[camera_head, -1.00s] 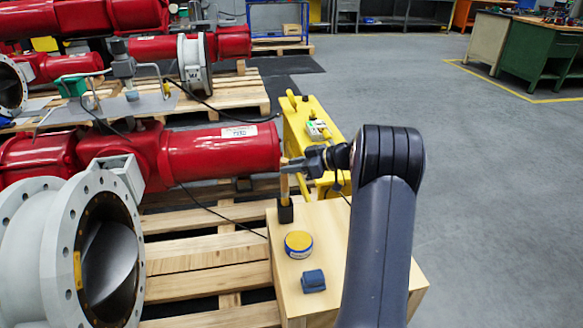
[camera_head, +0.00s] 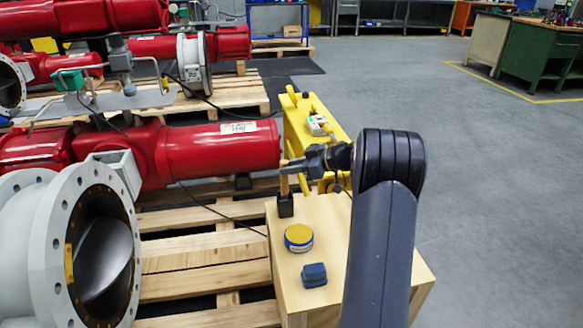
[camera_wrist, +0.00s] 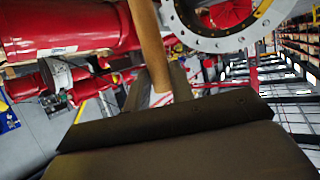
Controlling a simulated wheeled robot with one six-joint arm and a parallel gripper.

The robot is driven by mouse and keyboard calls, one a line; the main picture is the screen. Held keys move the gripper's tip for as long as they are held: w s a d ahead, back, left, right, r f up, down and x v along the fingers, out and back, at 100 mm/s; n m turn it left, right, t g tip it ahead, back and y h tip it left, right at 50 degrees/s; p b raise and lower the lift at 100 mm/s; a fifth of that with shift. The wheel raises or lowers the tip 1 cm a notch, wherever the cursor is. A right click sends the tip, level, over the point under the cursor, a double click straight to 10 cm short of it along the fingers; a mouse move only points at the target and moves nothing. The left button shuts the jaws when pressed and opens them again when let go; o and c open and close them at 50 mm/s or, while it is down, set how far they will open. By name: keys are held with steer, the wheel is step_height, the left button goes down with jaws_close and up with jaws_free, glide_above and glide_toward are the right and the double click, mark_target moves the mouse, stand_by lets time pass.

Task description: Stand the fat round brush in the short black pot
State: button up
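The fat round brush (camera_head: 284,184) shows as an upright light wooden handle at the far left corner of the wooden box top. Its handle (camera_wrist: 149,45) also runs through the middle of the wrist view. My gripper (camera_head: 288,165) is shut on the handle, with a grey finger close on each side in the wrist view. The short black pot (camera_head: 285,208) stands directly below, and the brush's lower end meets its mouth in the head view. How deep the brush sits is hidden.
A round yellow-topped tin (camera_head: 298,238) and a small blue block (camera_head: 314,275) stand on the wooden box (camera_head: 333,232), nearer than the pot. A red actuator (camera_head: 220,150) lies close at left, and a yellow frame (camera_head: 300,125) stands behind.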

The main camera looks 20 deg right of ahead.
steer(key=o, duration=0.5)
steer(key=p+v, duration=0.1)
steer(key=v, duration=1)
steer(key=shift+w+a+f, duration=0.1)
steer(key=shift+a, duration=0.05)
stand_by(0.3)
steer(key=shift+w+a+f+p, duration=0.25)
steer(key=shift+w+a+p, duration=0.55)
steer(key=shift+w+a, duration=0.95)
steer(key=shift+w+a+f+p, duration=0.2)
steer(key=shift+w+a+p, duration=0.55)
steer(key=shift+w+a, duration=0.95)
steer(key=shift+s+a, duration=0.25)
steer(key=shift+f, duration=0.15)
